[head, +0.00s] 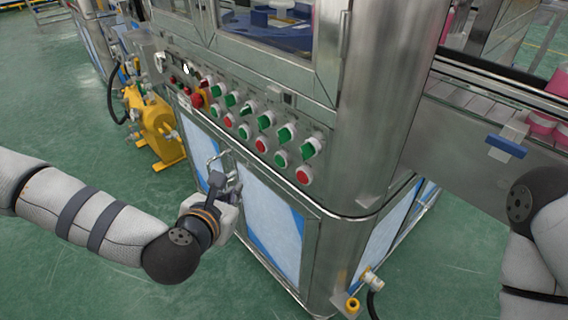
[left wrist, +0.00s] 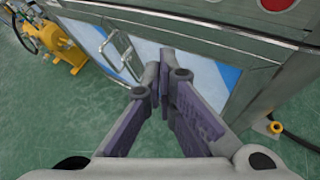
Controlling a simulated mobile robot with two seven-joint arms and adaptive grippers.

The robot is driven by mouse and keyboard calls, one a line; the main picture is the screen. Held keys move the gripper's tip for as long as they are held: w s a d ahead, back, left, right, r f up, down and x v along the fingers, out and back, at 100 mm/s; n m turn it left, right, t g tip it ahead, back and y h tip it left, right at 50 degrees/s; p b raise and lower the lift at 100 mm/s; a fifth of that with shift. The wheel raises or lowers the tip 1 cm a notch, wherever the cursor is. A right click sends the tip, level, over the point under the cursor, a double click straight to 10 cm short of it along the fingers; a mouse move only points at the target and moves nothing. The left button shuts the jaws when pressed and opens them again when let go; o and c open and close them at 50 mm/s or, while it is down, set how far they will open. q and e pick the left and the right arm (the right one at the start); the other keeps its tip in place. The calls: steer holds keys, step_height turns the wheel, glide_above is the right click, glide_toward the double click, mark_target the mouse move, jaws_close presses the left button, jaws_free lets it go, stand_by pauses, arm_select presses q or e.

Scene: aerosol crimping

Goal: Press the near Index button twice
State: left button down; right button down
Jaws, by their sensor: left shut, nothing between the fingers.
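The control panel (head: 262,115) on the steel machine carries rows of green and red buttons and knobs. The labels are too small to read, so I cannot tell which one is the near Index button. The red button closest to the machine's near corner (head: 303,174) sits at the lower right end of the rows. A red button also shows at the top edge of the left wrist view (left wrist: 274,4). My left gripper (head: 222,180) is shut and empty, below the panel and apart from the buttons, in front of the lower door. My right gripper is out of view.
A wire door handle (left wrist: 121,52) stands out close to my left gripper. A red emergency-stop knob (head: 196,101) sits at the panel's left. A yellow pump unit (head: 158,130) stands on the green floor. A conveyor (head: 485,105) runs off to the right.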

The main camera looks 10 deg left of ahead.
mark_target(280, 160)
arm_select(q)
steer(key=shift+a, duration=0.15)
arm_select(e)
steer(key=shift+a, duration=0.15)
arm_select(q)
steer(key=shift+w, duration=0.1)
